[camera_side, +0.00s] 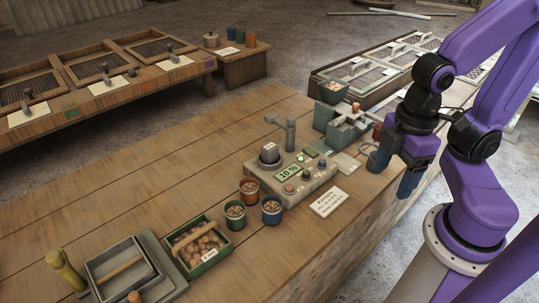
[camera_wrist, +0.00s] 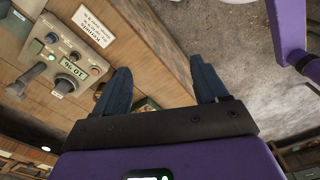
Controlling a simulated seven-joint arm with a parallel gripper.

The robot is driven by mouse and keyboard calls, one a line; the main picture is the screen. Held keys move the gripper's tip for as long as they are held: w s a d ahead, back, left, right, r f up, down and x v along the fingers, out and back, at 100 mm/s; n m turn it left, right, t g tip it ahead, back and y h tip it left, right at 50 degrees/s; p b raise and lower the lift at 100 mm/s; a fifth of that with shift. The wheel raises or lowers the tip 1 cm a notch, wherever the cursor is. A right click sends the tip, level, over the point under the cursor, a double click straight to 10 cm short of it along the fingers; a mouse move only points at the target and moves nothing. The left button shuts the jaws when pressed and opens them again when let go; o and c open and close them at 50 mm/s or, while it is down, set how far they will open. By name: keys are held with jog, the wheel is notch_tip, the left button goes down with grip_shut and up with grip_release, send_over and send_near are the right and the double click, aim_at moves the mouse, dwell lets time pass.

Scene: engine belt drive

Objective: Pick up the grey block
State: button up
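No separate plain grey block can be made out with certainty. The clearest grey thing is a boxy unit (camera_side: 306,182) with a green 10 % display, knobs and an upright post, standing on the wooden bench. It also shows at the upper left of the wrist view (camera_wrist: 48,62). My gripper (camera_side: 390,180) is to the right of this unit, beside the bench's right edge. In the wrist view my gripper (camera_wrist: 160,85) has its two dark blue fingers wide apart, with nothing held between them. The bench edge and floor show beyond them.
A green-grey fixture (camera_side: 342,128) stands behind the unit, close to my gripper. A white label card (camera_side: 328,202), several small pots (camera_side: 236,214) and a green box of brown lumps (camera_side: 201,250) are in front. The bench's left part (camera_side: 130,190) is clear.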

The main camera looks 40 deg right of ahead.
jog(key=w+a+f+m+y, duration=0.2)
jog(key=w+a+f+m, duration=0.15)
jog(key=a+f, duration=0.2)
jog(key=m+t+h, duration=0.2)
jog(key=m+t, duration=0.7)
jog(key=t, duration=0.4)
send_near(274, 149)
jog(key=x, duration=0.6)
jog(key=shift+w+d+r, duration=0.1)
jog(key=shift+w, duration=0.4)
jog(key=shift+f+x, duration=0.25)
jog(key=shift+x, duration=2.45)
jog(key=shift+s, duration=0.15)
